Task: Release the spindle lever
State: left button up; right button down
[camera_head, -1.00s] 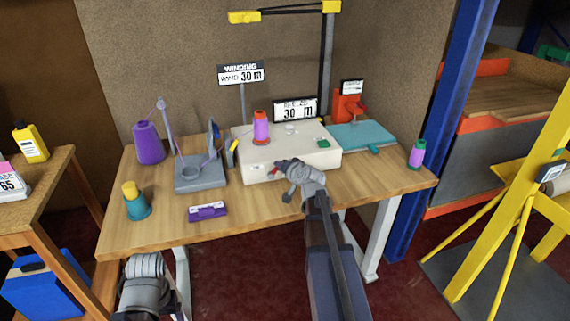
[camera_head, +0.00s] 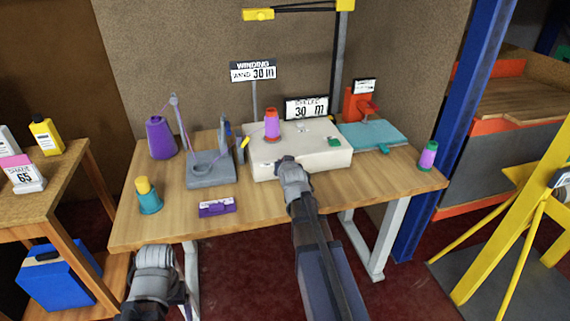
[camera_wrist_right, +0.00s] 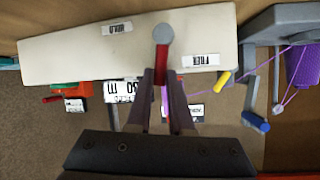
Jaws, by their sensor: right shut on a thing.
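The spindle lever (camera_wrist_right: 162,56) is a red stem with a round grey end, seen in the right wrist view in front of the white winder box (camera_wrist_right: 75,57). My right gripper (camera_wrist_right: 162,78) has its two fingers closed on either side of the red lever. In the head view my right gripper (camera_head: 287,163) is at the front face of the winder box (camera_head: 312,160) and hides the lever. My left gripper (camera_head: 154,262) is low at the front left, below the table edge; its fingers cannot be made out.
An orange-purple thread cone (camera_head: 272,125) stands on the winder box. A grey stand (camera_head: 212,170), a purple cone (camera_head: 160,138), a teal cone (camera_head: 149,197) and a purple case (camera_head: 217,207) are at the left. A teal plate (camera_head: 372,135) is at the right.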

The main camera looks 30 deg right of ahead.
dwell(0.3)
jog(key=c, duration=0.8)
grip_release()
jog(key=p+v, duration=0.3)
jog(key=v, duration=0.4)
jog(key=shift+s+a+r, duration=0.15)
jog(key=shift+s, duration=0.2)
jog(key=shift+a, duration=0.1)
